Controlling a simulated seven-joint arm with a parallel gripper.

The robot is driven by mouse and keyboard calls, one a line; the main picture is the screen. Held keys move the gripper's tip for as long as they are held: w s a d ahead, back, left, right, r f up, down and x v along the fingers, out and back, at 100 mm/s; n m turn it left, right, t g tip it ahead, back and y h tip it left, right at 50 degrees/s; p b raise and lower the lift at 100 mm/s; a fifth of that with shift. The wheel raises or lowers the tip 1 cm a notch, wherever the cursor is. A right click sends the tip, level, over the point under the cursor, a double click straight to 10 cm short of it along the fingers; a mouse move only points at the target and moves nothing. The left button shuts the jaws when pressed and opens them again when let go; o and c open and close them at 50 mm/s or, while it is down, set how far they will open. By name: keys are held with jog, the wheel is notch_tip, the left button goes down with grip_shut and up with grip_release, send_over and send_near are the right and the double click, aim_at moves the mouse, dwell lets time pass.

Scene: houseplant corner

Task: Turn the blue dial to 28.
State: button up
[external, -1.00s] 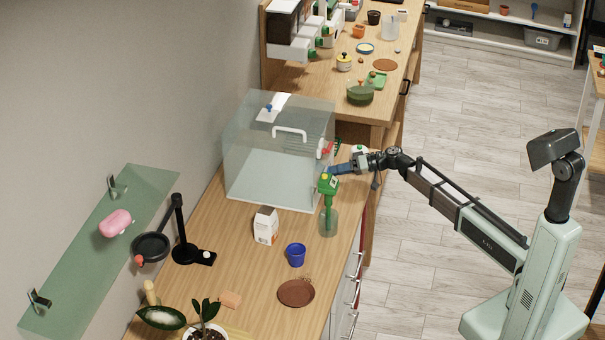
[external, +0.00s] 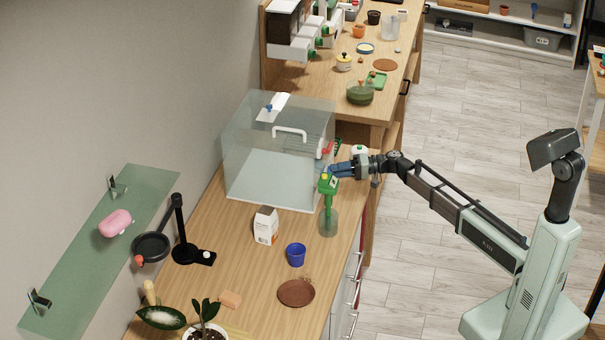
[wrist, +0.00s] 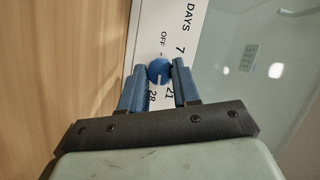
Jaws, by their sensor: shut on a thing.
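The blue dial (wrist: 159,74) is in the wrist view, on a white panel (wrist: 150,28) marked DAYS, OFF, 7, 21 and 28. Its short pale mark points down in the picture, toward the side where 21 and 28 are printed; I cannot tell exactly which number it meets. My gripper (wrist: 159,70) has its two blue fingers on either side of the dial, shut on it. In the external view my gripper (external: 334,171) is at the right front of the clear case (external: 262,150), and the dial cannot be made out there.
A green-topped bottle (external: 328,222) stands close to my gripper. A white carton (external: 266,226), a blue pot (external: 296,255) and a brown saucer (external: 296,293) stand nearer on the wooden counter.

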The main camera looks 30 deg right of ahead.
jog(key=o, duration=1)
jog(key=shift+o, duration=0.2)
jog(key=shift+d, duration=0.1)
jog(key=v, duration=1.3)
jog(key=shift+s+d, duration=0.2)
jog(key=shift+d, duration=0.1)
jog(key=shift+r, duration=0.15)
